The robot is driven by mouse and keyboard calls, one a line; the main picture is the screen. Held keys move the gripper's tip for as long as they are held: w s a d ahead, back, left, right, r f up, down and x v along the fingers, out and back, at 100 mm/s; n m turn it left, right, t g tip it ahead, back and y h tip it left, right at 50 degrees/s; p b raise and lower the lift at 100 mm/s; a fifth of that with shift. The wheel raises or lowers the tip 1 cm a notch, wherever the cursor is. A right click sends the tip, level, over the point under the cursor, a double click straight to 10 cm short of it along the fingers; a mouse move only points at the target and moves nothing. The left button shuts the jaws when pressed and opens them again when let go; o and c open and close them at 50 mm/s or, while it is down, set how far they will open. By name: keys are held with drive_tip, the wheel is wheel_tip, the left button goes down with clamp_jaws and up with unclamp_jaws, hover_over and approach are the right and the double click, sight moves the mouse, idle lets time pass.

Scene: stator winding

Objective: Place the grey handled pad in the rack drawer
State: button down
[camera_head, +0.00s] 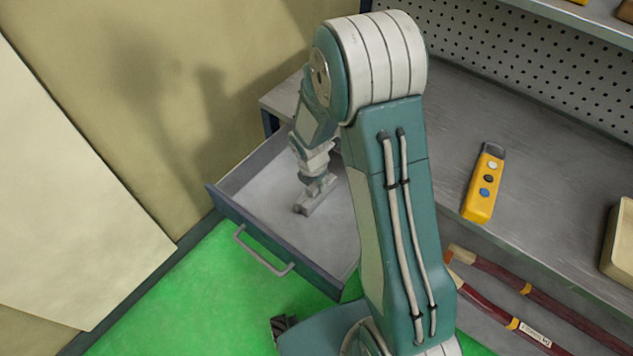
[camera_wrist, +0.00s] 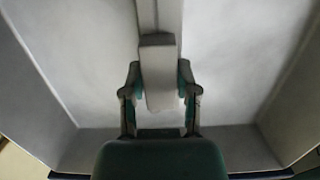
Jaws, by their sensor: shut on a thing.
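The grey handled pad (camera_head: 311,201) is inside the open drawer (camera_head: 262,240) in the head view, low near the drawer floor. My gripper (camera_head: 318,180) reaches down into the drawer from above and is shut on the pad. In the wrist view, the fingers of my gripper (camera_wrist: 160,92) stand on both sides of the pad's grey block-shaped handle (camera_wrist: 157,68). A narrow grey strip runs up behind the handle. The drawer's pale floor (camera_wrist: 80,40) and walls surround it. I cannot tell whether the pad touches the floor.
A yellow device with buttons (camera_head: 484,185) lies on the grey worktop (camera_head: 540,200) to the right. Red-handled tools (camera_head: 500,310) lie on a lower shelf. A beige bin (camera_head: 620,240) stands at the right edge. The drawer floor around the pad is clear.

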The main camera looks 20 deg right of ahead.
drive_tip(key=shift+f, duration=0.15)
drive_tip(key=shift+c, duration=1.8)
unclamp_jaws()
drive_tip(key=s+r+m+t, duration=0.1)
drive_tip(key=s+r+m, duration=0.25)
drive_tip(key=r, duration=0.45)
drive_tip(key=s+r+m, duration=0.2)
drive_tip(key=r+m, duration=0.2)
drive_tip(key=r, duration=0.4)
drive_tip(key=s+r+m+t, duration=0.1)
drive_tip(key=s+r+m, duration=0.25)
drive_tip(key=r, duration=0.45)
drive_tip(key=s+r+m+t, duration=0.1)
drive_tip(key=s+r+m, duration=0.2)
drive_tip(key=s+m, duration=0.3)
drive_tip(key=s+r+m+t+y, duration=0.1)
drive_tip(key=s+r+m, duration=0.3)
drive_tip(key=s+m, duration=0.2)
drive_tip(key=shift+d+m+t, duration=0.15)
drive_tip(key=shift+m+t, duration=0.15)
drive_tip(key=shift+m, duration=0.8)
